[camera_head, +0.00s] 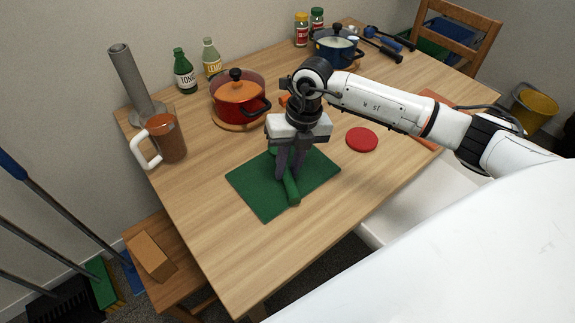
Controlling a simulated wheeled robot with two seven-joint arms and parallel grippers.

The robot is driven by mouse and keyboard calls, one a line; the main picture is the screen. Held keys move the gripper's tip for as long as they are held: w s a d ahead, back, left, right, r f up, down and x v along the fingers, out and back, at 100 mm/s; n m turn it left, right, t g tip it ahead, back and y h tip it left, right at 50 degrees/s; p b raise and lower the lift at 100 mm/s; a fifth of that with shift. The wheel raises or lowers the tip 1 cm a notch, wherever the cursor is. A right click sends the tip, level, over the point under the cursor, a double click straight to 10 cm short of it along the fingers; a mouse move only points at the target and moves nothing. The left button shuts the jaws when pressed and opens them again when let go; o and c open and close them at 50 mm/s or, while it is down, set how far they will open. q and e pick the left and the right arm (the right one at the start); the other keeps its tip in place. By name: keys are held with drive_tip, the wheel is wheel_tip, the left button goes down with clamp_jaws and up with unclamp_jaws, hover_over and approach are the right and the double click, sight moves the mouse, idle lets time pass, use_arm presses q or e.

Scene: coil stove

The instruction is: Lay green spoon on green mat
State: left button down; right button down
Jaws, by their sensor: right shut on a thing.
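The green mat (245,184) lies flat on the wooden table near its front left part. The green spoon (292,193) is at the mat, its handle end pointing toward the table's front edge. My right gripper (287,177) points down over the mat and is shut on the spoon. The fingers and gripper body hide part of the spoon. I cannot tell whether the spoon touches the mat or is just above it. My left gripper is not in view.
A red pot (238,96) stands behind the mat, and a red round coaster (362,139) lies to its right. A brown mug (168,140), two bottles (185,75) and a grey cylinder holder (130,75) stand at left. A blue pot (335,50) is at the back.

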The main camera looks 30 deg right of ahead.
drive_tip(key=shift+f, duration=0.1)
drive_tip(key=c, duration=2)
unclamp_jaws()
drive_tip(key=shift+f, duration=0.1)
drive_tip(key=shift+c, duration=0.2)
drive_tip(key=o, duration=0.4)
drive_tip(key=r, duration=0.4)
drive_tip(key=d+r, duration=0.1)
drive_tip(key=r, duration=0.3)
drive_tip(key=d+r, duration=0.1)
drive_tip(key=r, duration=0.3)
drive_tip(key=shift+s+d+r+b, duration=0.15)
drive_tip(key=shift+s+b, duration=0.1)
drive_tip(key=shift+b, duration=0.1)
